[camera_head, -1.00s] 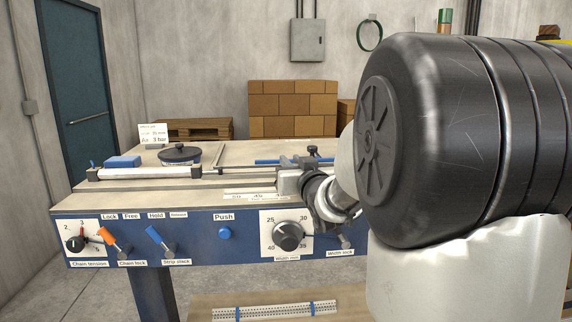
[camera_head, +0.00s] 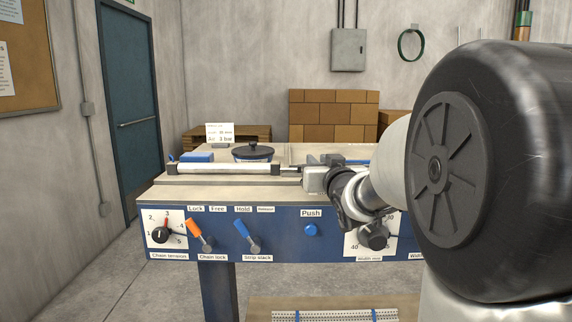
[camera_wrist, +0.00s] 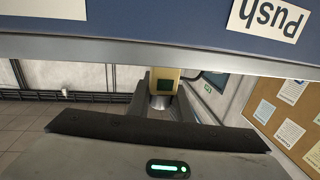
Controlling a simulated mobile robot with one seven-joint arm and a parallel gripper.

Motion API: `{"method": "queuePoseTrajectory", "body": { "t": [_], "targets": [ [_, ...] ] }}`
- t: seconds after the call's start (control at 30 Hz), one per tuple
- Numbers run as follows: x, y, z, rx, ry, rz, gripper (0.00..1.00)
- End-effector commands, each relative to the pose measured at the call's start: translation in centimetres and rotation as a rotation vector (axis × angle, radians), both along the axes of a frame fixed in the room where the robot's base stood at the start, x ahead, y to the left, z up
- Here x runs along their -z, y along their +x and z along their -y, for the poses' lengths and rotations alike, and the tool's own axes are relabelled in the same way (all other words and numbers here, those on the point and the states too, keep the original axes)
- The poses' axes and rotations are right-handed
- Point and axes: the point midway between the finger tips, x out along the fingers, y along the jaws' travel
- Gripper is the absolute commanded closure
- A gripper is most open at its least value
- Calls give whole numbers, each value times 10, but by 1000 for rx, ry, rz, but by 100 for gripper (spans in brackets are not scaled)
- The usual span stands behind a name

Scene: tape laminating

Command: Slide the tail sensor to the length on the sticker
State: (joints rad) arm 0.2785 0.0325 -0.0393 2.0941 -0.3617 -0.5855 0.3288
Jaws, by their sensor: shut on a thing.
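In the wrist view, my gripper (camera_wrist: 163,103) is shut on a small yellowish block (camera_wrist: 165,75) with a dark green square on its face. It may be the tail sensor, but I cannot read any mark on it. In the head view, my gripper (camera_head: 328,162) is over the bench's front edge, above and right of the Push button (camera_head: 311,230). The held block is hidden there. A white card (camera_head: 220,133) with small print stands at the bench's back left. One line reads "3 bar"; the rest is too small to read surely.
The blue front panel (camera_head: 285,245) carries an orange lever (camera_head: 199,234), a blue lever (camera_head: 246,236) and a width knob (camera_head: 373,237). A scale strip (camera_head: 335,315) is below.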

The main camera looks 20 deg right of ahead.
Motion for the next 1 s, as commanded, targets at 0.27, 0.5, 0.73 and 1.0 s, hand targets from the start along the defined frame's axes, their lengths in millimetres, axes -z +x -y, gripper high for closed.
{"method": "queuePoseTrajectory", "body": {
  "t": [0.27, 0.5, 0.73, 1.0],
  "targets": [
    [-2, 0, 0, -1, -1, 5, 100],
    [-3, 1, -2, -4, -1, 5, 100],
    [-3, 1, -3, -5, -1, 5, 62],
    [-1, 0, -1, -1, 0, 2, 62]
  ]
}}
